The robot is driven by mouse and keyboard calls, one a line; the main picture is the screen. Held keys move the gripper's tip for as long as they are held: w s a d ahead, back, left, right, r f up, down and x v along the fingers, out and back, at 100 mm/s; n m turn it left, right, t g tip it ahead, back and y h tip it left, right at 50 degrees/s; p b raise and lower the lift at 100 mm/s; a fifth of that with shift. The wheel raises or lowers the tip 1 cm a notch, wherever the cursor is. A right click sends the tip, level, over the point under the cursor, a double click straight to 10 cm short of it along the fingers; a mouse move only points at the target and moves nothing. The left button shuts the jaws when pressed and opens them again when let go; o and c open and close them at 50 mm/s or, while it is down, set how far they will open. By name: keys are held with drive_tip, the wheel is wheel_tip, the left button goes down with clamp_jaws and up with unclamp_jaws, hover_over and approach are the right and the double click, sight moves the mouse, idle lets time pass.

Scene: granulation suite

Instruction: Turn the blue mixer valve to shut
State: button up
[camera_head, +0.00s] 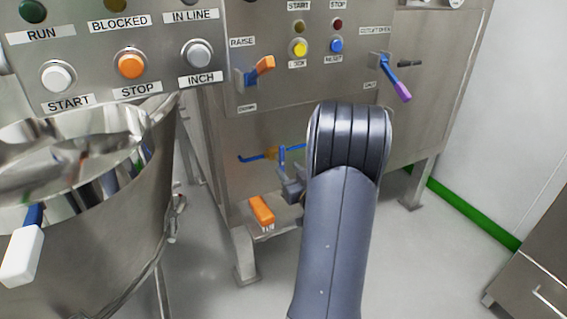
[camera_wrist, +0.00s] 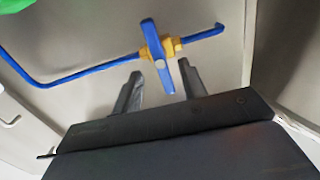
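The blue mixer valve has a yellow body (camera_wrist: 172,47) on a thin blue pipe (camera_wrist: 80,73) in the wrist view. Its flat blue handle (camera_wrist: 153,36) lies across the pipe. In the head view, the valve (camera_head: 272,154) is low on the steel cabinet, just left of my arm. My gripper (camera_wrist: 161,70) is open in the wrist view. The handle's lower end appears between its two fingers; I cannot tell whether they touch it. In the head view, my gripper (camera_head: 292,187) is partly hidden by my arm.
A steel bowl (camera_head: 130,215) stands at the left. An orange pedal (camera_head: 261,210) is below the valve. The steel cabinet (camera_head: 300,100) carries an orange-and-blue lever (camera_head: 264,66) and a blue-and-purple lever (camera_head: 398,88). A button panel (camera_head: 95,40) is at the upper left.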

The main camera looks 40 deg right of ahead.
sight(283, 163)
drive_tip(key=v, duration=0.5)
drive_tip(key=shift+s+a, duration=0.1)
drive_tip(key=shift+s, duration=0.15)
drive_tip(key=b+x, duration=0.1)
drive_tip(key=x, duration=1)
